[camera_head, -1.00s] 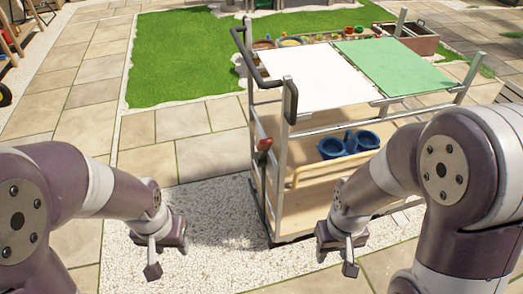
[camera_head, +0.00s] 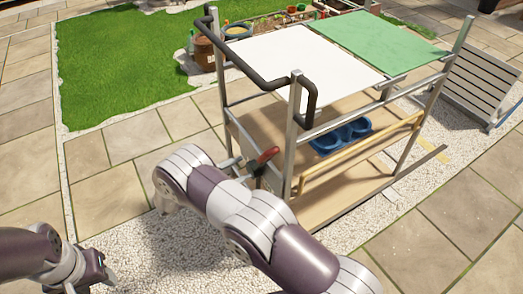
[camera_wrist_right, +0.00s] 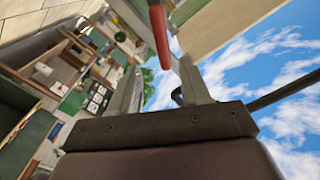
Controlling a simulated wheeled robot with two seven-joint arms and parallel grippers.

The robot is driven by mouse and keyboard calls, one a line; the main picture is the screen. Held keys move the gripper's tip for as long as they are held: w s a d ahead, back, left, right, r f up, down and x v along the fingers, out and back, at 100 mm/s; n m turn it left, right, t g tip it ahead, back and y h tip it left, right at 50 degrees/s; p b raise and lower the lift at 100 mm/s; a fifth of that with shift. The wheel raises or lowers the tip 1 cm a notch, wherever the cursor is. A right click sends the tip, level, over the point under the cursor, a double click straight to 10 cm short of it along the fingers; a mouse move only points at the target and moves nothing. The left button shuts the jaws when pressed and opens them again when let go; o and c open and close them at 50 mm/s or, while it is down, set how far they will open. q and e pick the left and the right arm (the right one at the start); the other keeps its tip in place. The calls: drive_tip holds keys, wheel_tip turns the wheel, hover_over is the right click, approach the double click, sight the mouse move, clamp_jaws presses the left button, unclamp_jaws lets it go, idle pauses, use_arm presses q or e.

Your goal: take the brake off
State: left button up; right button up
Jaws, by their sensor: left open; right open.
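The red brake lever (camera_head: 267,155) sits at the near left end of the cart, low on its frame, and sticks out at a slant. My right gripper (camera_head: 241,168) is open right beside the lever, partly hidden behind my own arm. In the right wrist view, the red lever (camera_wrist_right: 158,28) comes down from the top between the two spread fingers of the right gripper (camera_wrist_right: 160,72). I cannot tell whether a finger touches it. My left gripper (camera_head: 103,278) is open and empty over the gravel at the lower left, away from the cart.
The cart has a dark push handle (camera_head: 262,82) above the lever, a white top panel (camera_head: 305,62) and a green one (camera_head: 375,42). A blue pot holder (camera_head: 341,136) stands on its shelf. A slatted grey bench (camera_head: 478,80) stands right. Paving lies clear to the left.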

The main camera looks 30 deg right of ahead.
sight(270, 158)
drive_tip(key=d, duration=0.3)
drive_tip(key=w+d+p, duration=0.1)
drive_tip(key=d, duration=0.6)
drive_tip(key=shift+w+d+f+p, duration=0.1)
drive_tip(key=shift+w+d+p, duration=0.1)
drive_tip(key=shift+d+p, duration=0.15)
drive_tip(key=shift+w+d+f, duration=0.1)
drive_tip(key=shift+d, duration=0.1)
drive_tip(key=shift+c, duration=0.3)
clamp_jaws()
